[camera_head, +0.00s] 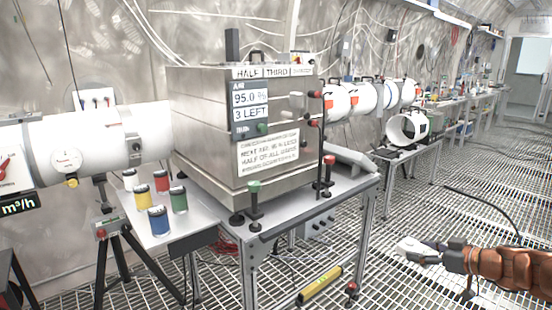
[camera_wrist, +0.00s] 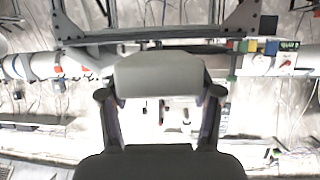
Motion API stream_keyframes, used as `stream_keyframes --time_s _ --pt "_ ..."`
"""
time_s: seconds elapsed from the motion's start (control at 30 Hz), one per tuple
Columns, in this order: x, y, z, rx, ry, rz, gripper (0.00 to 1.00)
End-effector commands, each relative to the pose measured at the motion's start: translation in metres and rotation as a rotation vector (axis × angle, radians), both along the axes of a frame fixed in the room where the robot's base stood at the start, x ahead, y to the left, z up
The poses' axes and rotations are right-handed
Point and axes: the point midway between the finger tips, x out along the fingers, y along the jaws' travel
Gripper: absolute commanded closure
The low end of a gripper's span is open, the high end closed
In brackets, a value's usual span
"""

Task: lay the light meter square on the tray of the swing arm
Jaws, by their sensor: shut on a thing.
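My gripper (camera_head: 432,252) reaches in from the lower right in the head view, over the grated floor. It is shut on a pale, rounded block, which I take as the light meter (camera_head: 408,246). In the wrist view the light meter (camera_wrist: 160,75) sits between the two dark fingers of my gripper (camera_wrist: 160,97), its broad pale face showing. Its markings cannot be made out. The light meter is held in the air, apart from the bench. I cannot clearly identify the swing arm or its tray in either view.
A steel cabinet (camera_head: 215,130) with signs stands on a metal bench (camera_head: 300,212). A side shelf (camera_head: 188,226) holds several coloured jars. A yellow bar (camera_head: 320,285) lies low beside the bench. White ducts (camera_head: 90,148) run along the wall. Grated floor at right is mostly clear.

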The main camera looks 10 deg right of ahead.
Motion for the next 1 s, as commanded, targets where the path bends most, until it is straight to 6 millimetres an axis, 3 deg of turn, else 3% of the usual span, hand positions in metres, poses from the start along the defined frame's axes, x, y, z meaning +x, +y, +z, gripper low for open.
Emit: stream_keyframes --time_s 0.03,0.2,0.5,0.8,1.0 --pt "0.012 0.017 0.001 0.004 -0.005 0.001 0.82" --pt "0.044 0.058 -0.003 0.004 -0.003 -0.031 0.82" --pt "0.089 0.143 0.002 0.002 -0.002 -0.081 0.82" --pt "0.114 0.238 0.021 0.0 -0.001 -0.117 0.82" --pt "0.117 0.282 0.035 -0.003 -0.002 -0.131 0.82"
